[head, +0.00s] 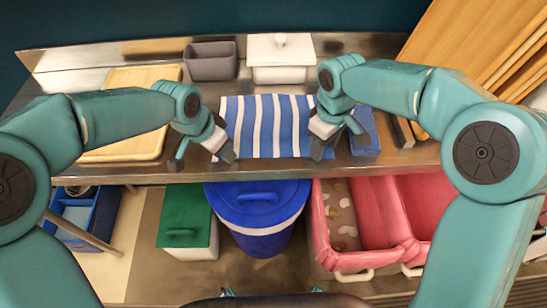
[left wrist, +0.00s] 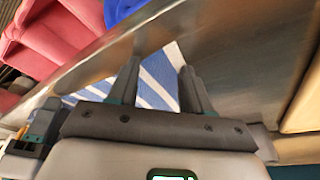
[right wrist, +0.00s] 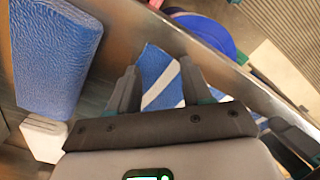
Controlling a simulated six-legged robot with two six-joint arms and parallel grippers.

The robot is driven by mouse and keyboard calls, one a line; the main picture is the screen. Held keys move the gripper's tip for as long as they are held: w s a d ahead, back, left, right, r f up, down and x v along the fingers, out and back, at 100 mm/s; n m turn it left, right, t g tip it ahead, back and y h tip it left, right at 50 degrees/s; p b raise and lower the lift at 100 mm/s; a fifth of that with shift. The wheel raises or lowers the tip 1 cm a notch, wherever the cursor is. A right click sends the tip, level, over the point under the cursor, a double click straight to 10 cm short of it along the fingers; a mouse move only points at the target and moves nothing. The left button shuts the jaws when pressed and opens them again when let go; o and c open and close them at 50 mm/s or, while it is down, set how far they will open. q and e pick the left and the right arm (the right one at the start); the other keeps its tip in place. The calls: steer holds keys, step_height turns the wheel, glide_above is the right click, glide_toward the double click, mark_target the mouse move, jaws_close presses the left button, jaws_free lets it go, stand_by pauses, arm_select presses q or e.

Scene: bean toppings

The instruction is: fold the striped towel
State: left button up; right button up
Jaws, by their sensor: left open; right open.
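The blue and white striped towel (head: 266,122) lies spread out, looking flat, on the metal counter, its front edge near the counter's front edge. My left gripper (head: 204,157) is open at the towel's front left corner. In the left wrist view, a striped part of the towel (left wrist: 158,76) shows between its fingers. My right gripper (head: 336,141) is open at the towel's front right side. In the right wrist view, the towel (right wrist: 158,72) shows between its fingers. Neither gripper holds anything. Whether the fingertips touch the towel, I cannot tell.
A blue textured pad (head: 366,138) lies close right of my right gripper. A cutting board (head: 120,142) lies left; a grey bin (head: 211,63) and white lidded box (head: 281,68) stand behind. Below the front edge are a blue bin (head: 262,240), green-lidded bin (head: 184,212) and pink crates (head: 365,240).

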arm_select(q)
steer(key=shift+s+a, duration=0.1)
arm_select(e)
steer(key=shift+s+a, duration=0.1)
steer(key=shift+s, duration=0.05)
arm_select(q)
steer(key=shift+f, duration=0.15)
arm_select(e)
steer(key=shift+f, duration=0.15)
arm_select(q)
jaws_close()
arm_select(e)
jaws_close()
